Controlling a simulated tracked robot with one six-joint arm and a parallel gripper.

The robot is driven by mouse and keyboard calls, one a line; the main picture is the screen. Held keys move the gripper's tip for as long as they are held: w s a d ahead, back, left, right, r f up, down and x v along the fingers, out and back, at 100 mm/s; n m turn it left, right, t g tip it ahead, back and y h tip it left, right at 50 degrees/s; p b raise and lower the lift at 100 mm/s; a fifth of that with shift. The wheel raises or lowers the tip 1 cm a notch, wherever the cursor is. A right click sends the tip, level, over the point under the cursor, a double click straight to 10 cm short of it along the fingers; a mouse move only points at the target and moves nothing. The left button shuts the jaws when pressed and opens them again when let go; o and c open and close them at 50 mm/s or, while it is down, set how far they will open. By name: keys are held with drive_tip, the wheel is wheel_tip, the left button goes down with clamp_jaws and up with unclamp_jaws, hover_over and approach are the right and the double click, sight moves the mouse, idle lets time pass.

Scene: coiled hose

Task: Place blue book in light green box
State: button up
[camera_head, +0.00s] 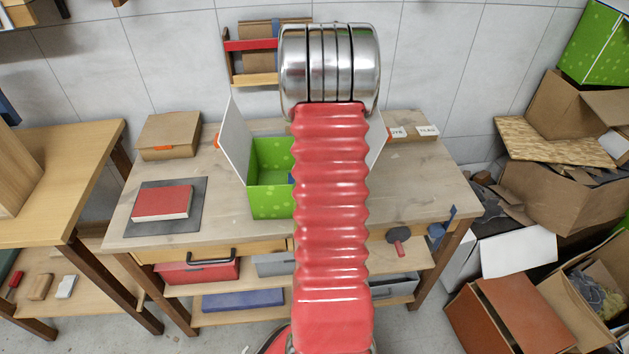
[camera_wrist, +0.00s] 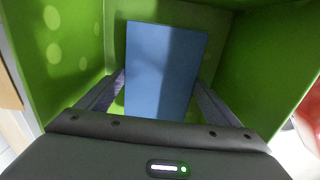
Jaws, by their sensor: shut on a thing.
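The light green box (camera_head: 271,202) stands open on the workbench, with pale flaps spread to its sides. My red arm covers its right part in the head view. In the wrist view, the box's green spotted walls (camera_wrist: 65,50) surround my gripper (camera_wrist: 160,82). My gripper is shut on the blue book (camera_wrist: 162,55), with one finger on each side of it. The book is within the box walls; I cannot tell whether it touches the bottom. In the head view my gripper is hidden behind my arm.
A red book (camera_head: 160,202) lies on a dark grey mat (camera_head: 192,221) at the bench's left. A cardboard box (camera_head: 168,136) sits behind it. A rack (camera_head: 255,62) hangs on the wall. Open cartons (camera_head: 567,195) crowd the right side. A second table (camera_head: 70,150) stands left.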

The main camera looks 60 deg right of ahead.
drive_tip(key=o, duration=1.2)
drive_tip(key=shift+f, duration=0.1)
wheel_tip(320, 180, up, 12)
drive_tip(key=shift+r, duration=0.15)
idle(0.5)
